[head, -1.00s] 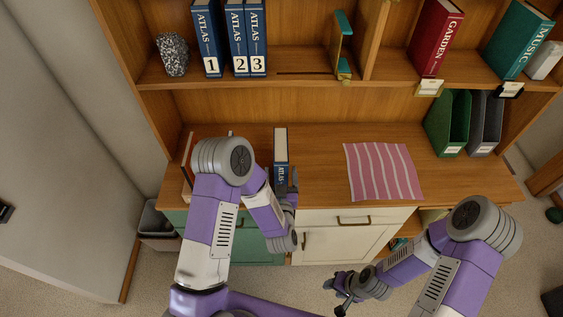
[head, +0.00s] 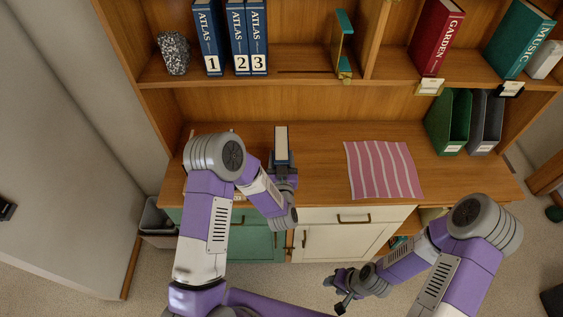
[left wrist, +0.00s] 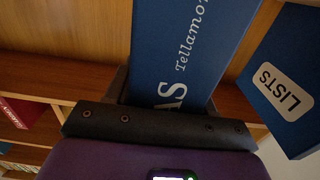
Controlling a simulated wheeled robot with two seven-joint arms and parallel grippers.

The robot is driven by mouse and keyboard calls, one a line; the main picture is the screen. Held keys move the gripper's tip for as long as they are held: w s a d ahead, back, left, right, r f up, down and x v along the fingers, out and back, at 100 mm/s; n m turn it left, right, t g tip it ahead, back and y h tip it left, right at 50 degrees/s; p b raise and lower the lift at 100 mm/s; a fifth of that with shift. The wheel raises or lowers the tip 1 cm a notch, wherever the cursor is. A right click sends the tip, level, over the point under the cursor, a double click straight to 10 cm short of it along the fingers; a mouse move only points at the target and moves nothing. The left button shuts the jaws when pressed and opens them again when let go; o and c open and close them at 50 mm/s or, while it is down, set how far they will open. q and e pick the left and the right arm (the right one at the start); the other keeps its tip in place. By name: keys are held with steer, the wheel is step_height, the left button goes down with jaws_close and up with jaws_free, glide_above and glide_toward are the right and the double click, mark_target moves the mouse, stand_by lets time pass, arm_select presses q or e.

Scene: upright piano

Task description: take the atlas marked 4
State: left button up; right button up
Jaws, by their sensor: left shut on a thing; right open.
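A blue atlas (head: 281,146) stands on the wooden counter, its pale page edges up. It is left of the striped cloth. My left gripper (head: 284,172) is at its near side and shut on it, covering most of its spine. In the left wrist view the blue cover (left wrist: 190,40) fills the middle, with white letters "AS" and "Tellamo" readable. Its number is hidden. Atlases 1 (head: 208,35), 2 (head: 236,35) and 3 (head: 257,35) stand on the shelf above. My right gripper (head: 343,290) is open and empty, low in front of the cabinet.
A blue thing labelled LISTS (left wrist: 285,90) is close by in the left wrist view. A speckled stone block (head: 173,53) and a green bookend (head: 343,45) flank the shelf atlases, with free room before the bookend. A pink striped cloth (head: 383,170) lies on the counter.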

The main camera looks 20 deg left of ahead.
arm_select(q)
jaws_close()
steer(key=shift+r, duration=0.15)
